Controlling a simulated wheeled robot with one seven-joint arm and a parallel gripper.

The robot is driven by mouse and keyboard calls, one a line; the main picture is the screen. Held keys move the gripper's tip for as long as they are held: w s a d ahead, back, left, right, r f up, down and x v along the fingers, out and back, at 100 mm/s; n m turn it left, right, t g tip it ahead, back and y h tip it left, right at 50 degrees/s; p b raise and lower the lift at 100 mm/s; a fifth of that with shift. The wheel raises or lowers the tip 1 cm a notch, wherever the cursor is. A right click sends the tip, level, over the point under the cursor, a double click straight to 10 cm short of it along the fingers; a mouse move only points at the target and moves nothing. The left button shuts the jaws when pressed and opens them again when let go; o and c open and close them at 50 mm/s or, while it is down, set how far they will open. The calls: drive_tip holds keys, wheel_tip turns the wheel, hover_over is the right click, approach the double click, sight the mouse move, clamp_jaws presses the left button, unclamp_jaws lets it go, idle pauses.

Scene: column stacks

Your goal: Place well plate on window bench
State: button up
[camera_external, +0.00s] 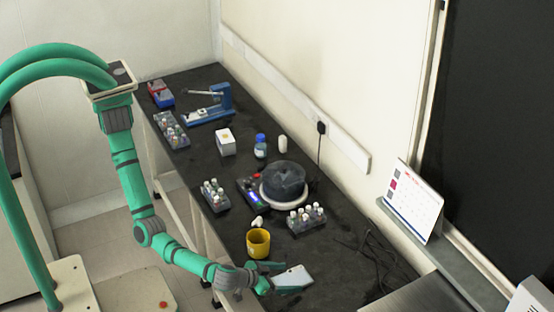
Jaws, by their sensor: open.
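The well plate, seen as a small pale rectangular plate (294,277), is near the front end of the long dark bench (336,262). My gripper (268,283) is low at the bench's near left edge, just left of the plate, with its jaws open. The fingers and the plate's left end overlap in the picture, so I cannot tell whether they touch. I also cannot tell whether the plate lies flat on the bench top.
A yellow cup (258,243) stands just behind my gripper. A vial rack (306,219) and a round dark device (284,181) are farther back. Loose black cables (372,252) lie to the right. A calendar (414,203) stands on the ledge at right.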

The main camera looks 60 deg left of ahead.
drive_tip(key=v, duration=1.1)
